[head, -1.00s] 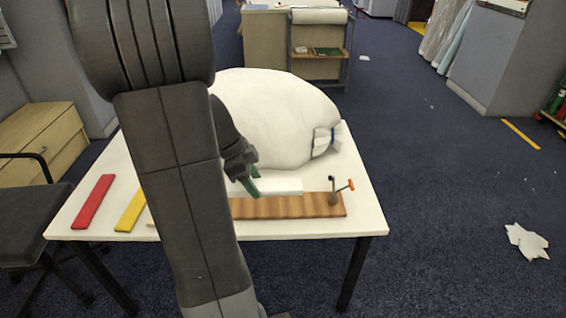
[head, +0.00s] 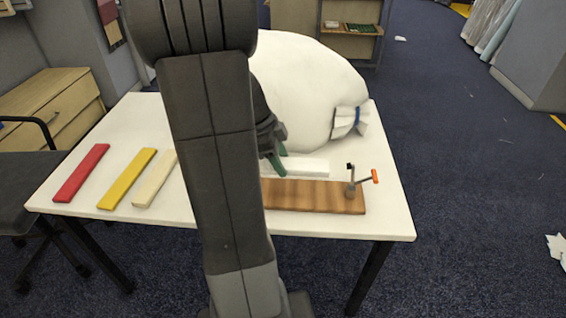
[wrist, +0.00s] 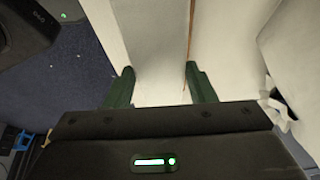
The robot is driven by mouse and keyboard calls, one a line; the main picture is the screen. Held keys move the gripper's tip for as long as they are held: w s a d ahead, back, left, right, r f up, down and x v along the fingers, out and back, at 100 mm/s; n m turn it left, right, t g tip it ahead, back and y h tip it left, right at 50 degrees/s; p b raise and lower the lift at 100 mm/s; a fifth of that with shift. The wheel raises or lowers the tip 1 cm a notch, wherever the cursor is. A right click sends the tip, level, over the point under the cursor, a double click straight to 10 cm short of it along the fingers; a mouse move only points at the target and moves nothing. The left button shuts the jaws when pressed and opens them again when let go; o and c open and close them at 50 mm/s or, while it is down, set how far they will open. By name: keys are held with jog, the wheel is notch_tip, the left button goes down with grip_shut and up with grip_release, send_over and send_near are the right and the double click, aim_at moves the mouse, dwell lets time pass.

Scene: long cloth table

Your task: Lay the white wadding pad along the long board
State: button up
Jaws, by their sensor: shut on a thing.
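The white wadding pad (head: 302,167) is a flat white block just behind the long board on the table; my arm hides its left part. The long board (head: 315,196) is brown striped wood along the table's front side, its left end hidden behind my arm. My gripper (head: 275,160) is at the pad, behind the board, with green fingers. In the wrist view, my gripper (wrist: 160,82) has white material of the pad (wrist: 156,65) between its fingers. I cannot tell whether the pad touches the table or the board.
A clamp with an orange handle (head: 374,176) stands on the board's right end. A large white bundle (head: 310,90) fills the back of the table (head: 390,215). Red (head: 82,173), yellow (head: 127,179) and cream (head: 156,178) strips lie at left. A chair (head: 22,185) stands beside the table.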

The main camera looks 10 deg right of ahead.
jog(key=shift+f+b, duration=2.9)
jog(key=shift+f, duration=1.45)
jog(key=o, duration=1)
jog(key=shift+r, duration=0.15)
jog(key=p+v, duration=0.3)
jog(key=v, duration=1)
jog(key=shift+w+a+r, duration=0.1)
jog(key=shift+a+r, duration=0.1)
jog(key=shift+r, duration=0.05)
jog(key=shift+f, duration=0.15)
